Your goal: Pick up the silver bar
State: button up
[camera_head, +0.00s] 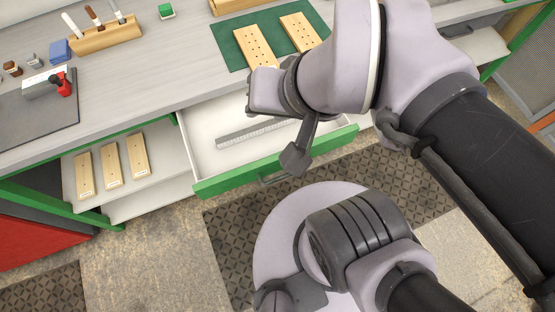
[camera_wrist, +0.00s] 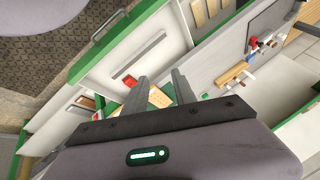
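The silver bar (camera_head: 255,132) is a long, thin grey bar lying flat in the open white drawer (camera_head: 204,158) with a green front. Its right part is hidden behind my arm in the head view. It also shows as a slim grey strip in the wrist view (camera_wrist: 140,53). My gripper (camera_wrist: 159,75) has its two fingers apart with nothing held between them. It is above the bench and drawer area, apart from the bar. In the head view my arm hides the fingertips.
A green mat (camera_head: 232,51) with drilled wooden boards (camera_head: 255,47) lies on the bench above the drawer. More boards (camera_head: 111,165) lie on a lower shelf at left. A wooden tool holder (camera_head: 105,36) and a dark mat (camera_head: 30,125) are on the bench's left.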

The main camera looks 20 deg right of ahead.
aim_at(261, 128)
jog(key=j+z, duration=0.25)
jog(key=z, duration=0.15)
jog(key=j+z, duration=0.2)
jog(key=z, duration=0.15)
jog(key=k+j+z, duration=0.1)
jog(key=z, duration=0.3)
jog(key=j, duration=0.1)
